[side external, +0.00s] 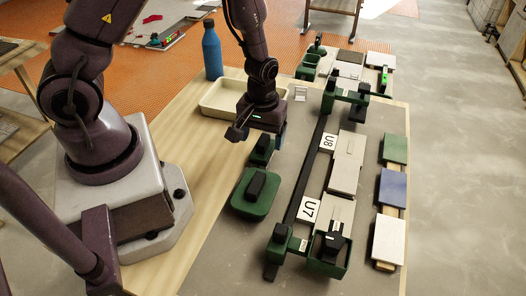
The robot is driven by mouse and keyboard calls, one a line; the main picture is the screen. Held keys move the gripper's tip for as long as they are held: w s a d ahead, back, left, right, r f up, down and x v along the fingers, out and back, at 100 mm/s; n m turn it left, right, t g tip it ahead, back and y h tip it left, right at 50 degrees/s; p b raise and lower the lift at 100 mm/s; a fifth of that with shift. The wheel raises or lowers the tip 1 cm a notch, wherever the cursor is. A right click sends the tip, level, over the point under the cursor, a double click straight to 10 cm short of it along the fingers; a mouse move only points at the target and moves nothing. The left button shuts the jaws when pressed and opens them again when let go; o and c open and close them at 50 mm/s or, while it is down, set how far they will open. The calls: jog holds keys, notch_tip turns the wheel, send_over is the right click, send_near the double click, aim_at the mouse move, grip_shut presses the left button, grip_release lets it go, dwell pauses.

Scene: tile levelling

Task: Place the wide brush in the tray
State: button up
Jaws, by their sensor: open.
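A shallow cream tray (214,106) lies on the wooden worktop, left of and behind my gripper. My gripper (258,137) is open and points down just in front of the tray's right end. A green piece with a black top (262,152) sits just below and in front of it; contact is hard to tell. A larger green block with a black handle (252,204) lies nearer on the grey board. I cannot tell for certain which of these two is the wide brush. The tray's right end is partly hidden by my arm, and the visible part looks empty.
A blue bottle (212,50) stands behind the tray. A black rail (309,170) with green end fixtures, and tiles labelled U8 (327,142) and U7 (309,209), lie to the right. Green, blue (393,188) and white sample tiles line the right edge.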

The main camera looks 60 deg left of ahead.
aim_at(263, 139)
jog(key=shift+w+f, duration=0.1)
jog(key=shift+f, duration=1.9)
jog(key=c, duration=1.3)
